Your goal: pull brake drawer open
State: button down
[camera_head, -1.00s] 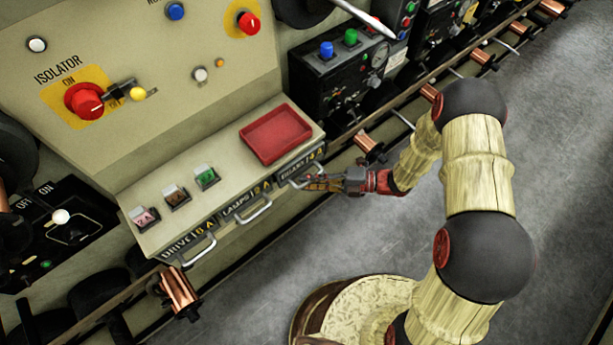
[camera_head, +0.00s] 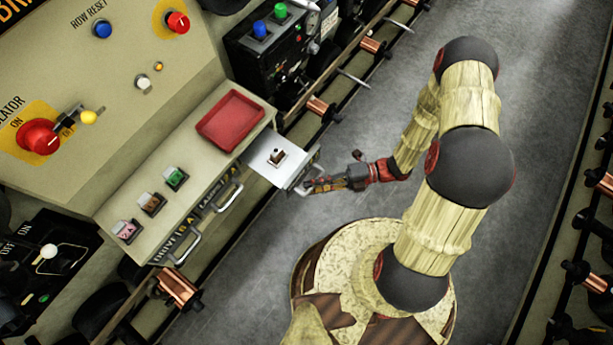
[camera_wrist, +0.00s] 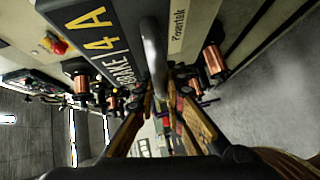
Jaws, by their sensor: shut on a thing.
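The brake drawer (camera_head: 268,158) is the right-hand one of the row under the console ledge.
The lamps drawer handle (camera_head: 229,196) and drive drawer handle (camera_head: 188,250) stick out to the left. A red tray (camera_head: 230,120) lies on the ledge. Copper spools (camera_head: 323,110) line the rail. The grey floor (camera_head: 400,75) to the right is open.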

dwell(0.3)
jog(key=c, duration=1.9)
grip_release()
jog(key=shift+o, duration=0.3)
jog(key=shift+d, duration=0.15)
jog(key=w+d+r, duration=0.1)
jog(key=d, duration=1)
jog(key=shift+d+r, duration=0.35)
